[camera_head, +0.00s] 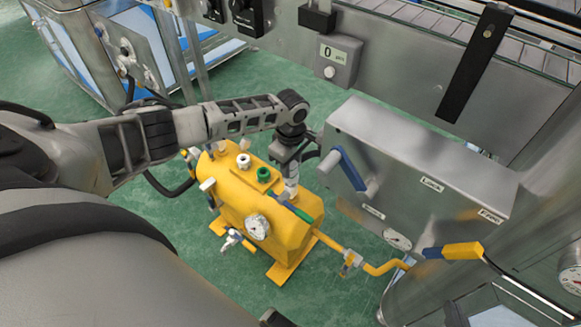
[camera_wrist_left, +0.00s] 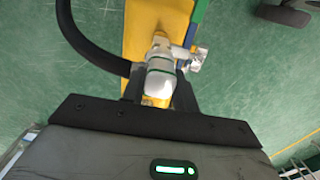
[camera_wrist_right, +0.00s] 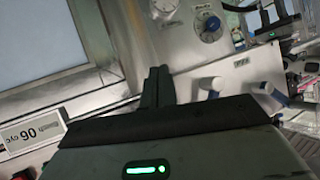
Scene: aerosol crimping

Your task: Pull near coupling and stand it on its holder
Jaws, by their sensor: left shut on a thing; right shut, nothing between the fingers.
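A silver coupling (camera_wrist_left: 160,75) sits between the fingers of my left gripper (camera_wrist_left: 158,98) in the left wrist view. The gripper is shut on it. In the head view my left gripper (camera_head: 290,158) reaches down over the right end of a yellow tank (camera_head: 230,192), with the silver fitting (camera_head: 291,180) below its fingers. I cannot tell whether the coupling is still seated on its port. The holder cannot be made out for certain. My right gripper (camera_wrist_right: 158,88) is shut and empty in the right wrist view, away from the tank.
White (camera_head: 243,160) and green (camera_head: 263,174) fittings stand on the tank top, and a gauge (camera_head: 257,227) is on its front. A black hose (camera_wrist_left: 95,45) curves beside the left gripper. A steel cabinet (camera_head: 415,160) with a blue handle (camera_head: 350,169) stands close at right.

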